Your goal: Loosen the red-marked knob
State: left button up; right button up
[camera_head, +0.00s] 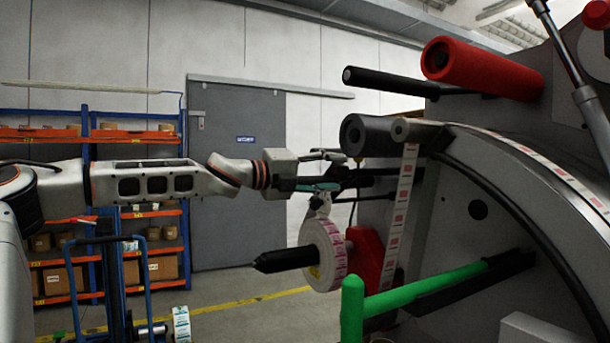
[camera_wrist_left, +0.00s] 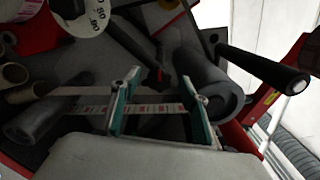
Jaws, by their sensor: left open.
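The red-marked knob (camera_wrist_left: 159,77) is small and dark with a red mark; it shows in the left wrist view, in the gap between the fingertips. My left gripper (camera_head: 340,172) is open in front of the machine face in the head view. In the left wrist view its two teal-sided fingers (camera_wrist_left: 160,80) stand apart, one on each side of the knob. I cannot tell whether they touch it. In the head view I cannot make out the knob, as the gripper and rollers cover that area. My right gripper is not in view.
A label roll (camera_head: 324,254) sits on a black shaft (camera_head: 284,258) just below the gripper. A dark roller (camera_head: 368,135) and a label strip (camera_head: 401,205) are close by. A green bar (camera_head: 425,288) and red roller (camera_head: 485,70) stick out. Shelving (camera_head: 150,215) stands behind.

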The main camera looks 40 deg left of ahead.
pick_arm(q)
jog(key=v, duration=1.1)
jog(key=shift+w+f, duration=0.1)
dwell(0.6)
